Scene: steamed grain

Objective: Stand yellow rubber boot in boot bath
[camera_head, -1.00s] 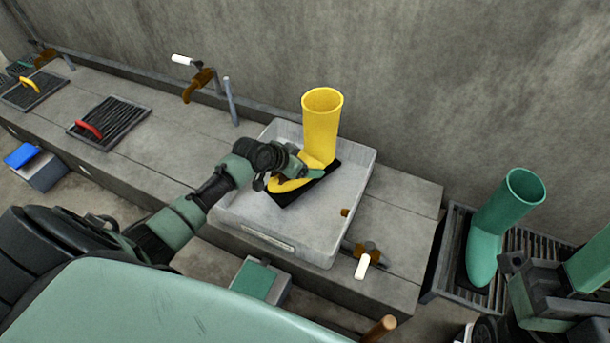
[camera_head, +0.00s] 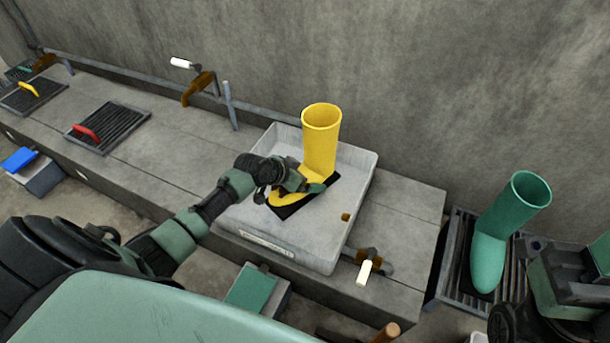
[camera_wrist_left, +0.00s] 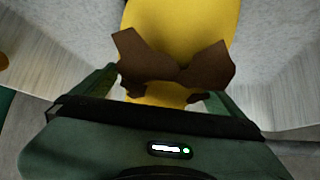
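The yellow rubber boot (camera_head: 320,145) stands upright inside the pale grey boot bath (camera_head: 328,240), its black sole at or close to the floor; I cannot tell whether it touches. My left gripper (camera_head: 296,188) is at the boot's foot, with a green finger showing beside it. In the left wrist view the fingers (camera_wrist_left: 165,88) lie on both sides of the yellow foot (camera_wrist_left: 185,25) and seem closed on it. Brown shapes cross the foot there; their nature is unclear. My right gripper's fingers do not show.
A teal boot (camera_head: 490,250) stands on a dark grate at the right. A white-handled tap (camera_head: 366,270) is at the bath's front right. Drain grates with a red handle (camera_head: 85,133) and a yellow handle (camera_head: 29,88) lie on the ledge. A concrete wall stands behind.

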